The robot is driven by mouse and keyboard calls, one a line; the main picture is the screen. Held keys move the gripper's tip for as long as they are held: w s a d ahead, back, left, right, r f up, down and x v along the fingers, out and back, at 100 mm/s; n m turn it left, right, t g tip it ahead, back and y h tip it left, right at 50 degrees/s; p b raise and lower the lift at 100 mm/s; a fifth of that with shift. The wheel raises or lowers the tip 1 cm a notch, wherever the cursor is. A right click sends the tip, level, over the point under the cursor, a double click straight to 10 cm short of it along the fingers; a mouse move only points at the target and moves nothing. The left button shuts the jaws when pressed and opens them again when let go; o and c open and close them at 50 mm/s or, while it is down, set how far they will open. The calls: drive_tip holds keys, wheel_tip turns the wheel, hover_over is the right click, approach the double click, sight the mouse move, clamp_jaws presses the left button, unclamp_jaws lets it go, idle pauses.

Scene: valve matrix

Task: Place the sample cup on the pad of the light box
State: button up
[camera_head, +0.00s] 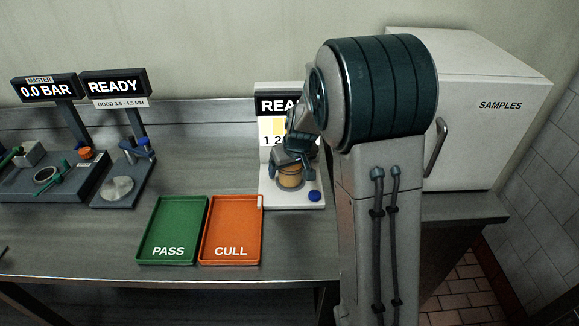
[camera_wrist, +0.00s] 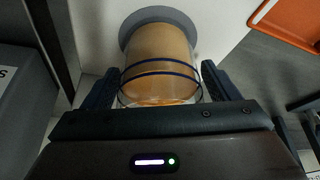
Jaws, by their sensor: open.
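The sample cup (camera_wrist: 160,65) is clear with orange-brown contents and dark blue rings. It stands upright on the round grey pad (camera_wrist: 130,32) of the light box. The cup (camera_head: 290,177) also shows in the head view, partly covered by my gripper. The white light box (camera_head: 276,202) has a "READY" display, partly hidden by my arm, and a blue button. My gripper (camera_wrist: 160,88) is open, with one finger on each side of the cup. In the wrist view small gaps seem to show beside the cup; contact cannot be told for certain.
A green PASS tray (camera_head: 171,232) and an orange CULL tray (camera_head: 231,232) lie left of the light box. Two instruments with displays, one a gauge station (camera_head: 120,188), stand further left. A white SAMPLES cabinet (camera_head: 485,140) stands at right, behind my arm.

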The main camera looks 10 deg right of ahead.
drive_tip(key=a+v, duration=0.1)
drive_tip(key=v, duration=1)
drive_tip(key=s+m+g, duration=0.1)
drive_tip(key=s+m, duration=0.1)
drive_tip(key=s, duration=2.2)
drive_tip(key=shift+d+g+h+b, duration=0.3)
drive_tip(key=shift+h, duration=0.1)
